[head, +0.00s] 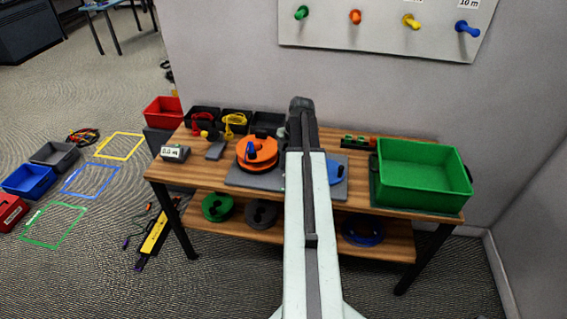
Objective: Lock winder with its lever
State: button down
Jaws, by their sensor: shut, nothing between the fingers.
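The winder appears to be the orange reel (262,158) on a grey base plate (240,178) at the middle of the wooden table. A small blue part (251,150) is on top of the reel. I cannot tell which part is the lever or whether it is locked. A blue round part (334,174) shows on the right side of the plate, partly behind my arm. My arm reaches up the picture across the plate, just right of the orange reel. My gripper's fingers are hidden from this view.
A green bin (420,203) stands on the table's right end. Dark trays (237,129) line the back left, with a small display box (175,153) in front. Reels (217,207) lie on the lower shelf. A wall board (385,38) with coloured pegs is behind.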

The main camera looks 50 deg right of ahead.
jog(key=w+d+r+p, duration=0.4)
jog(key=d+r+p, duration=0.1)
jog(key=r+p, duration=0.1)
jog(key=shift+d+r, duration=0.2)
jog(key=shift+d, duration=0.15)
jog(key=shift+w, duration=0.1)
dwell(0.5)
